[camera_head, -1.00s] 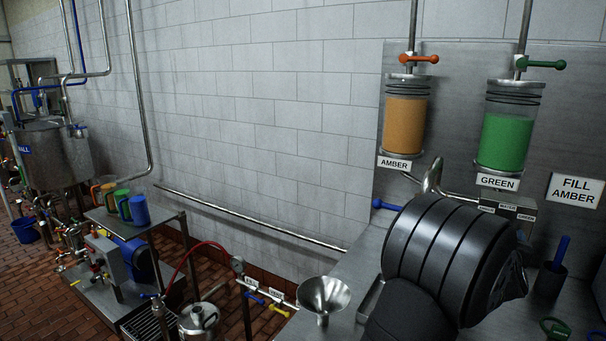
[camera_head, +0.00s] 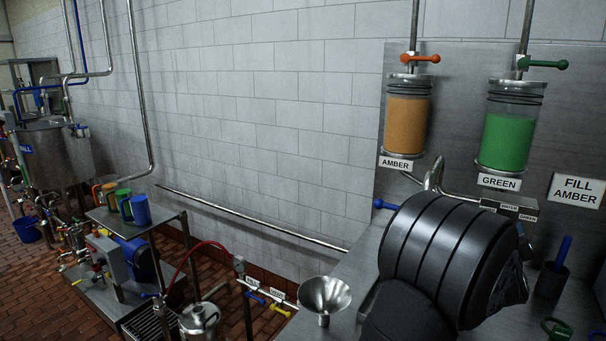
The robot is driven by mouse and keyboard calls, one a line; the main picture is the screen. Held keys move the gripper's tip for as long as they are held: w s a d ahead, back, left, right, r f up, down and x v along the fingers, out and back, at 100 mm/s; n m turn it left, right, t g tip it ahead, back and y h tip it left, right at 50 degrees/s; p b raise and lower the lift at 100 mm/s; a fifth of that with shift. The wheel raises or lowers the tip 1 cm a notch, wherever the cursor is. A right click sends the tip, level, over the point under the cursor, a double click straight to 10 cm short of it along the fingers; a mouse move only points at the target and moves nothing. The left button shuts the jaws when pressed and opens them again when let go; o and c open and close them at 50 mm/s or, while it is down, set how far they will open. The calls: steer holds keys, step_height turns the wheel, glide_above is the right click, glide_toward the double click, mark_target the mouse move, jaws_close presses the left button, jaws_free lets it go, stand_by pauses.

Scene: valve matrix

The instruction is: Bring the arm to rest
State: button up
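My arm shows as large black ribbed links at the lower right, over the steel counter (camera_head: 345,318). My gripper is not in view; its fingers are out of the picture or hidden by my own links. Behind my arm, an amber cylinder (camera_head: 406,122) and a green cylinder (camera_head: 506,138) hang on a steel panel. The orange valve handle (camera_head: 424,58) above the amber one and the green valve handle (camera_head: 550,64) above the green one both point right. A sign (camera_head: 576,190) reads FILL AMBER.
A steel funnel (camera_head: 325,297) stands left of my arm. A blue handle (camera_head: 385,204) sits behind it, and a dark cup with a blue tool (camera_head: 551,278) stands to its right. A cart (camera_head: 165,217) with several coloured jugs stands at the left.

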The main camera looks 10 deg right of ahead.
steer(key=shift+v, duration=1.3)
steer(key=shift+o, duration=0.5)
